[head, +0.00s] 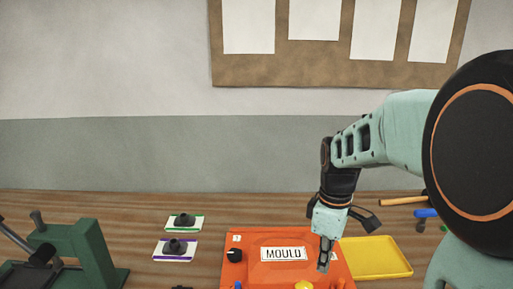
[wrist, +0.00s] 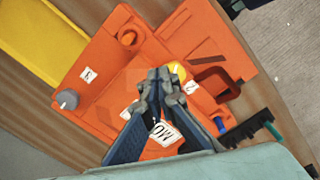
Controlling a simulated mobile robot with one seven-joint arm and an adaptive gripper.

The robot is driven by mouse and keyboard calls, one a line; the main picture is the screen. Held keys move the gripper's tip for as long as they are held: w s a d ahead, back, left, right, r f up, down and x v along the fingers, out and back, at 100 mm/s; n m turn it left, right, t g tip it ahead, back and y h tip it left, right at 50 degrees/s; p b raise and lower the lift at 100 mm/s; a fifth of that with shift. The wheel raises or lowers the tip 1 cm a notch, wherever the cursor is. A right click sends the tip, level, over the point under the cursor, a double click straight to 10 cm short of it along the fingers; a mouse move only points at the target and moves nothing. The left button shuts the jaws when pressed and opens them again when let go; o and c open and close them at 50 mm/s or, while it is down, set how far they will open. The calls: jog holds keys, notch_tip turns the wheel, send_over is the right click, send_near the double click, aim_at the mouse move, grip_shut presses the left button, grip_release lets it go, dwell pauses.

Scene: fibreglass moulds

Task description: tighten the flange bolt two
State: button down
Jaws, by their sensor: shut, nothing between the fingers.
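The orange mould (head: 262,274) lies on the bench with a white MOULD label (head: 284,254). A black knob (head: 235,256) stands at its far left corner. In the wrist view, a yellow knob (wrist: 178,71) is next to a tag reading 2 (wrist: 191,87). A grey knob (wrist: 68,99) is near a tag reading 3 (wrist: 88,75). I cannot tell for certain which part is flange bolt two. My gripper (head: 323,268) points down over the right part of the mould, shut and empty. In the wrist view its fingertips (wrist: 161,74) appear just beside the yellow knob and cover part of the mould.
A yellow tray (head: 385,266) lies right of the mould. A green press-like stand (head: 90,252) is at the left, near two small cards (head: 184,222) with black fittings. A dark red clamp-like piece (wrist: 222,82) is at the mould's near edge. Tools lie at the far right.

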aim_at(319, 282)
jog(key=shift+f+b, duration=2.65)
jog(key=shift+f, duration=0.85)
jog(key=shift+a, duration=0.1)
jog(key=shift+s, duration=0.15)
jog(key=shift+s+a+p, duration=0.45)
jog(key=shift+s+a, duration=0.05)
jog(key=shift+s, duration=0.4)
jog(key=shift+s+a, duration=0.1)
jog(key=shift+s+a+r, duration=0.1)
jog(key=shift+a, duration=0.1)
jog(key=shift+s+d, duration=0.15)
jog(key=shift+s, duration=0.15)
